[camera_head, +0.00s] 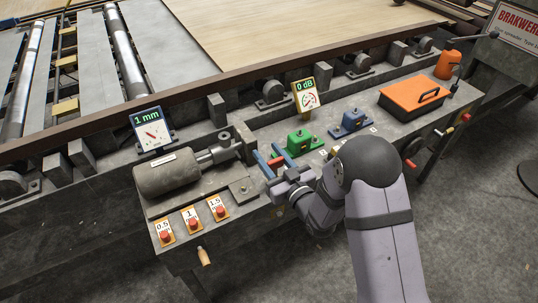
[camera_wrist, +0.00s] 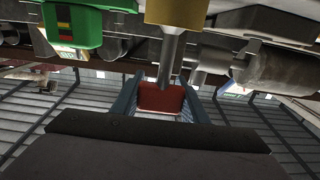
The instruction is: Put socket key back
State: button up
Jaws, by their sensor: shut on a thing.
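My gripper (camera_head: 275,164) is above the bench's front edge, between the grey motor and the green block. Its two blue fingers are shut on a red piece (camera_head: 276,162), which I take to be the socket key's handle. In the wrist view the red piece (camera_wrist: 160,98) sits between the fingers (camera_wrist: 160,103). A grey metal shaft (camera_wrist: 171,58) overlaps it and meets a yellow part (camera_wrist: 181,12) at the top edge. I cannot tell whether the yellow part belongs to the key or to a holder. My wrist hides the area below the gripper in the head view.
The grey motor (camera_head: 168,174) lies left, with red buttons in front. The green block (camera_head: 299,140), blue block (camera_head: 350,122) and orange-lidded box (camera_head: 413,94) stand right. Two gauges (camera_head: 151,131) (camera_head: 307,96) stand behind. The floor in front is mostly open.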

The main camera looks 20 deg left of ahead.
jog(key=shift+f, duration=0.1)
jog(key=shift+f, duration=0.1)
jog(key=o, duration=1.1)
jog(key=shift+c, duration=0.2)
jog(key=b+v, duration=0.2)
jog(key=v, duration=1)
jog(key=shift+r, duration=0.25)
